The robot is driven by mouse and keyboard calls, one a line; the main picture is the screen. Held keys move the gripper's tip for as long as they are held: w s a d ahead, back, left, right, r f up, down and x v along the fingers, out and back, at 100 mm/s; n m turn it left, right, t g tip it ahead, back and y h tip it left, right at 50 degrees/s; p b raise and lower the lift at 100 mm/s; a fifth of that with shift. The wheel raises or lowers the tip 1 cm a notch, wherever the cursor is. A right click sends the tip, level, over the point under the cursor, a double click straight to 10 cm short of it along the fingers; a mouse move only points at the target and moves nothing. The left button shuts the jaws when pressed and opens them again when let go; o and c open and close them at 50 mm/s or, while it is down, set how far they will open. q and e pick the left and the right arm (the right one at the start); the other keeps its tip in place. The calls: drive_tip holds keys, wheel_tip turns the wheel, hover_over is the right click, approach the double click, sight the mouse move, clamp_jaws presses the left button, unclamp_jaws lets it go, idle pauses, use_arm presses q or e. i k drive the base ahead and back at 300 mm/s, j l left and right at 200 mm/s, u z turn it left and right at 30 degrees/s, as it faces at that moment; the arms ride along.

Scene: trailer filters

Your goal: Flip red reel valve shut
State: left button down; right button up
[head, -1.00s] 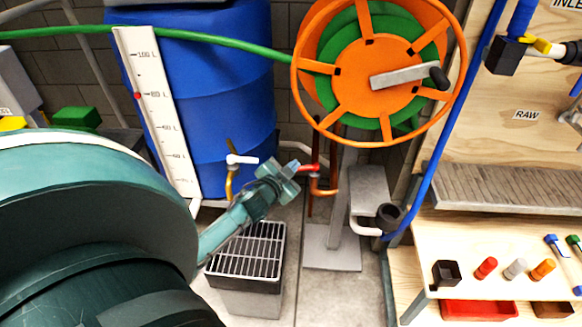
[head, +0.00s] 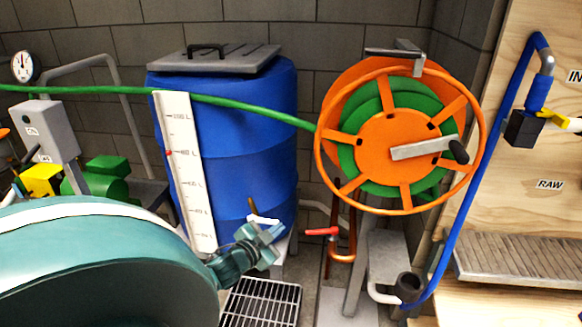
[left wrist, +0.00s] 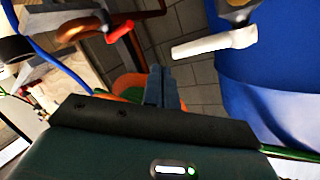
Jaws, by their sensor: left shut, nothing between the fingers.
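The red reel valve handle (head: 321,232) sits on a copper pipe (head: 342,252) below the orange hose reel (head: 398,140). In the head view the handle points left from the pipe, roughly level. It also shows in the left wrist view (left wrist: 119,31), at the upper left. My left gripper (head: 271,235) is shut and empty, left of the red handle and apart from it in the picture. Its closed fingers (left wrist: 162,86) show in the left wrist view, below the handle. My right gripper is not in view.
A white lever (head: 263,219) on the blue barrel (head: 225,135) is close to my left gripper; it also shows in the left wrist view (left wrist: 214,42). A floor grate (head: 260,302) lies below. A blue hose (head: 462,190) and dark fitting (head: 408,287) are to the right.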

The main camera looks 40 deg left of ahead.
sight(333, 230)
drive_tip(key=k+l, duration=0.15)
drive_tip(key=k, duration=0.35)
drive_tip(key=k+l, duration=0.15)
drive_tip(key=k, duration=0.35)
